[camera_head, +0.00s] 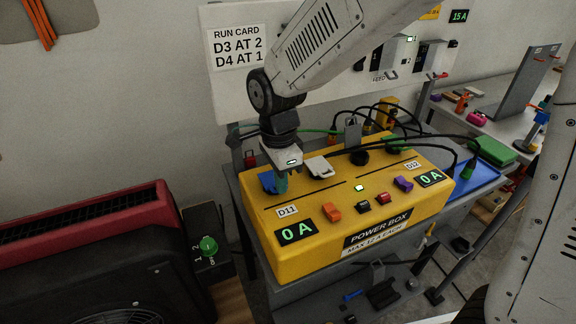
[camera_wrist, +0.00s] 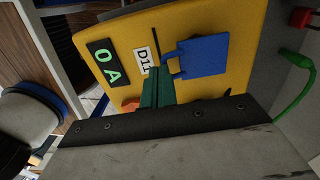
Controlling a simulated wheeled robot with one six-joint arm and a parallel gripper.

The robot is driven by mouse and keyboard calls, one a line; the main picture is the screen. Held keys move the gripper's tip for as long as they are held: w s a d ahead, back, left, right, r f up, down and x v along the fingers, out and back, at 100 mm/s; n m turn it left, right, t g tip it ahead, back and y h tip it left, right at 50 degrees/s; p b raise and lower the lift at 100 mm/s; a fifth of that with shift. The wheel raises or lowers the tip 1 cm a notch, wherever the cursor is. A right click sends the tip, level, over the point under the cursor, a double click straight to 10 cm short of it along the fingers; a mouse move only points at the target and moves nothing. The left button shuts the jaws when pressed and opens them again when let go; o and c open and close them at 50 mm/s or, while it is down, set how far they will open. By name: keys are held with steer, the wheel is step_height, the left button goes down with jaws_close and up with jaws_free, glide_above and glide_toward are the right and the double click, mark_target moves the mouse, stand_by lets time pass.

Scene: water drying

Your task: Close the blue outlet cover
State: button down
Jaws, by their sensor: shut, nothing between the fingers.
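The blue outlet cover (camera_head: 267,182) is on the top of the yellow power box (camera_head: 300,255), near its left end. It shows more fully in the wrist view (camera_wrist: 205,56) as a blue plate with a loop-shaped tab. There it looks flat or nearly flat against the yellow top, but I cannot tell its exact tilt. My gripper (camera_head: 281,184) points down at the front edge of the cover and hides part of it. In the wrist view its teal fingers (camera_wrist: 158,84) are together and empty, beside the tab. I cannot tell whether they touch it.
A white cover (camera_head: 320,168) lies just right of my gripper. A grey cover (camera_head: 352,134) stands up behind it, with black cables and a green cover (camera_head: 397,145) to the right. Coloured switches (camera_head: 383,198) line the box front. A red-topped heater (camera_head: 80,240) stands left.

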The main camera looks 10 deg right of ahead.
steer(key=shift+s+d+f, duration=0.1)
steer(key=shift+s+f, duration=0.05)
steer(key=shift+f, duration=0.1)
steer(key=shift+r, duration=0.15)
steer(key=shift+r, duration=0.9)
step_height(320, 180, up, 13)
steer(key=s, duration=0.3)
steer(key=s+d+f+n+t, duration=0.1)
steer(key=s+d+n, duration=1.3)
steer(key=s+d, duration=0.3)
steer(key=d, duration=0.3)
steer(key=shift+d+f+n+t, duration=0.2)
steer(key=shift+f+n+t, duration=0.2)
